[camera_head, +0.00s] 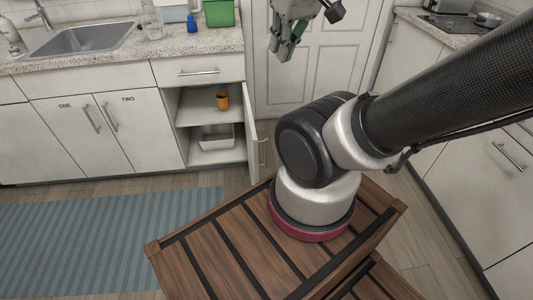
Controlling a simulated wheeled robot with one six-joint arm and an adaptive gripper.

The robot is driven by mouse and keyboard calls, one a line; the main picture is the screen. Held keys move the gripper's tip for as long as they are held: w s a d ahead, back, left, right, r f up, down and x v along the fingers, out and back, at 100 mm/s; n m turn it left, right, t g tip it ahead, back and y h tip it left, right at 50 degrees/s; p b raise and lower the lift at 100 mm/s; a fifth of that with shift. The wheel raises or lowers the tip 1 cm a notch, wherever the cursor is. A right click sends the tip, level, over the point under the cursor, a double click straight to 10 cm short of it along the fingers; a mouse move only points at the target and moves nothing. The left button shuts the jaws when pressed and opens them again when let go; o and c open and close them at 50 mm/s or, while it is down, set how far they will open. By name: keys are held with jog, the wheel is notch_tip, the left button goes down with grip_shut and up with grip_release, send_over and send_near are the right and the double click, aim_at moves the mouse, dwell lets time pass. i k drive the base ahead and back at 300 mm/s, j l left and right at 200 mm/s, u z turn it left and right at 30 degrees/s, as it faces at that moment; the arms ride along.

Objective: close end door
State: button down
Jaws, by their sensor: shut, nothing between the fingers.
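The end door (253,138) of the counter cabinet stands open, seen almost edge-on, swung out at the right end of the counter. It has a bar handle (263,152) on its right-hand face. Behind it, the open cabinet shows an upper shelf with an orange cup (222,100) and a lower space with a white bin (216,136). My gripper (285,54) is shut and empty, at the top of the view. It hangs above and to the right of the open door, apart from it in the picture. Its distance from the door is hard to judge.
A closed drawer (198,70) is above the open cabinet. Shut doors marked ONE (66,123) and TWO (139,117) are to the left. A white panelled door (315,60) stands behind my gripper. A blue striped rug (110,242) covers the floor at left.

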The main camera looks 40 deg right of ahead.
aim_at(256, 154)
jog(key=l, duration=1.4)
jog(key=k+l, duration=0.15)
jog(key=k, duration=0.5)
jog(key=i+z, duration=0.3)
jog(key=i+l, duration=0.05)
jog(key=i, duration=0.05)
